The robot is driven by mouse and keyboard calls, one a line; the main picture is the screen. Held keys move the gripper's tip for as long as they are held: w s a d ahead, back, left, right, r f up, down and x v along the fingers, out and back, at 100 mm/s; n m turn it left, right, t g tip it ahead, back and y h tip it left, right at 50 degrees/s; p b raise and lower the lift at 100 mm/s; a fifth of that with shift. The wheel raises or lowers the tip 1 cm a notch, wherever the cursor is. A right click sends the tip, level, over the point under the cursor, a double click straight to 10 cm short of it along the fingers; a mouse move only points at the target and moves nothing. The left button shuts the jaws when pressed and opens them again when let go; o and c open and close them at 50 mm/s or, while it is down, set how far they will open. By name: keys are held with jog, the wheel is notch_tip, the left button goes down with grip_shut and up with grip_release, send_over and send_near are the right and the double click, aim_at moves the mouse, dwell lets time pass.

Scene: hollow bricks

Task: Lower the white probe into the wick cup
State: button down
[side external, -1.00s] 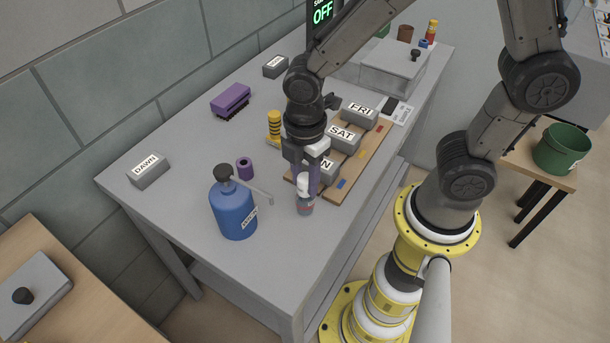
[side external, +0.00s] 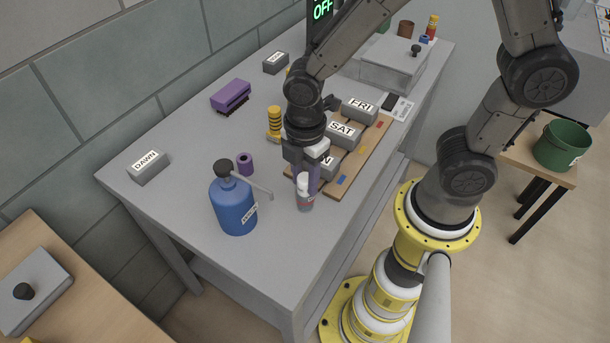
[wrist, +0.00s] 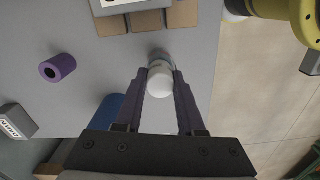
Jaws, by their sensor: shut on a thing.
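The white probe (side external: 304,191) is in my gripper (side external: 306,180), whose purple fingers are shut on it. In the wrist view the probe's rounded white end (wrist: 160,78) shows between the fingertips. A small clear cup with a reddish label, which looks like the wick cup (side external: 305,205), stands on the table directly below the probe. The probe's lower end overlaps the cup in the side view; I cannot tell how deep it is inside. In the wrist view the probe hides most of what is under it.
A blue pump bottle (side external: 234,207) stands left of the cup, its spout pointing toward it. A wooden board (side external: 346,180) with grey labelled blocks is close on the right. The table front is clear.

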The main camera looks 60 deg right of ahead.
jog(key=shift+f, duration=0.15)
jog(key=shift+c, duration=2.2)
grip_release()
notch_tip(320, 180, up, 13)
jog(key=s+d+r+m+t, duration=0.5)
jog(key=s+d+m, duration=0.3)
jog(key=m, duration=0.7)
jog(key=shift+s+d+m+t, duration=0.3)
jog(key=shift+s+d+m, duration=0.1)
jog(key=shift+d, duration=0.4)
